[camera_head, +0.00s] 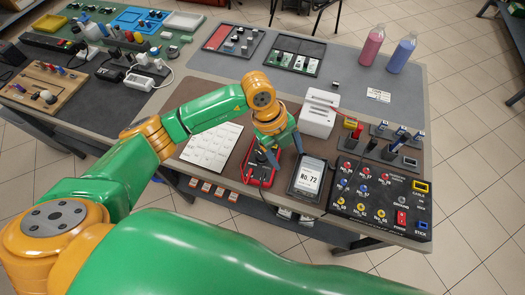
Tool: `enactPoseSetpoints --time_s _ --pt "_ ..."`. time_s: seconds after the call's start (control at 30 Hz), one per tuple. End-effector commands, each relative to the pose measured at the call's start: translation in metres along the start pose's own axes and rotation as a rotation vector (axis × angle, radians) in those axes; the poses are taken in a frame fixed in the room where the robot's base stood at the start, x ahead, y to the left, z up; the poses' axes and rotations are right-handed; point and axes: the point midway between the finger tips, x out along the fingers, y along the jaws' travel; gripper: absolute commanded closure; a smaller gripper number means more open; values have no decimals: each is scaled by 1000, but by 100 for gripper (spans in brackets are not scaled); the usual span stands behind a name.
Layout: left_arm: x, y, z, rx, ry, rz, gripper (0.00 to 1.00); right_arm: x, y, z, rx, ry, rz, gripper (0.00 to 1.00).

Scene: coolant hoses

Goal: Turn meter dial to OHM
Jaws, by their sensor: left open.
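The red meter (261,174) with a dark face lies near the table's front edge, left of the "No. 72" tablet. My left gripper (284,153) points down over the meter's upper right part, its two fingers apart. One finger is at the meter's face and the other stands to its right. I cannot tell whether either touches the meter. The dial and its setting are too small and partly hidden to read. My right gripper is not in view.
The "No. 72" tablet (309,178) stands close right of the gripper, with a white box (319,116) behind it. A black panel (381,198) with coloured knobs lies further right. White sheets (211,147) lie left of the meter. Two bottles (401,54) stand at the back.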

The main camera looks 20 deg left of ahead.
Motion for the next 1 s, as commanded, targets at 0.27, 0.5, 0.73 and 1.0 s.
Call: enactPoseSetpoints --time_s 0.27,0.5,0.73,1.0 --pt "-11 33 67 -151 -276 172 25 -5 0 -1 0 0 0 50" --pt "34 41 78 -147 -272 169 25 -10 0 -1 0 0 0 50" --pt "44 42 81 -144 -272 165 25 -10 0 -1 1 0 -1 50" --pt "44 42 80 -143 -271 164 71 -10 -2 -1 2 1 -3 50"
